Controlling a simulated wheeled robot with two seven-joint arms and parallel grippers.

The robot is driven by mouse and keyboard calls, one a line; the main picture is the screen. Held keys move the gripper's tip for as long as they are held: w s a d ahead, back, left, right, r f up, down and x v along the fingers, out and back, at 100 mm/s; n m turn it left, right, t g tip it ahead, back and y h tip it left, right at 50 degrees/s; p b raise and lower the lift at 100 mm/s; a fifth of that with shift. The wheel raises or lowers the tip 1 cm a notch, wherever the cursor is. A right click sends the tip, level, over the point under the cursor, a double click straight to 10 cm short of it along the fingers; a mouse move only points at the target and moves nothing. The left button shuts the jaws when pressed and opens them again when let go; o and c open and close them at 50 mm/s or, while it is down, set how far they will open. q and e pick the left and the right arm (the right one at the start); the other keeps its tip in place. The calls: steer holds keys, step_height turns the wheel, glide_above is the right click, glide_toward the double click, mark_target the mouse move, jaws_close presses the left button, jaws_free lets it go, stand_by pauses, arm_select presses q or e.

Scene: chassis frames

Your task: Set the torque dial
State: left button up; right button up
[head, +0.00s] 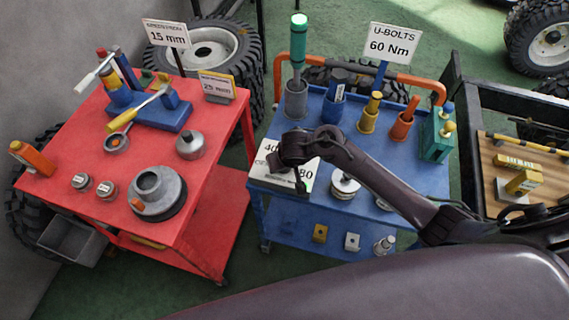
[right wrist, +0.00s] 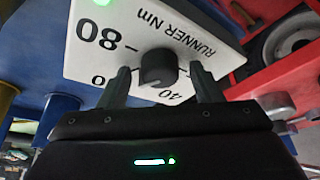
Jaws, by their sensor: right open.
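The torque dial is a dark round knob (right wrist: 158,67) on a white plate (right wrist: 88,58) with black numbers, 40 and 80 among them, and the letters "RUNNER Nm". In the head view the plate (head: 306,182) lies at the near left corner of the blue trolley, and my right gripper (head: 290,176) hides the knob. In the right wrist view my right gripper (right wrist: 160,70) is open, with one finger on each side of the knob and a gap visible at each side. Which number the knob points at cannot be told. A sign (head: 393,44) above the trolley reads "U-BOLTS 60 Nm". My left gripper is not in view.
The blue trolley (head: 262,134) carries several cups with tools, including a tall green-handled one (head: 298,50) behind the plate. A red trolley (head: 225,135) with tools and metal parts stands left. My right arm crosses the blue trolley's front.

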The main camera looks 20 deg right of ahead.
steer(key=shift+c, duration=0.3)
steer(key=c, duration=0.9)
steer(key=shift+c, duration=0.2)
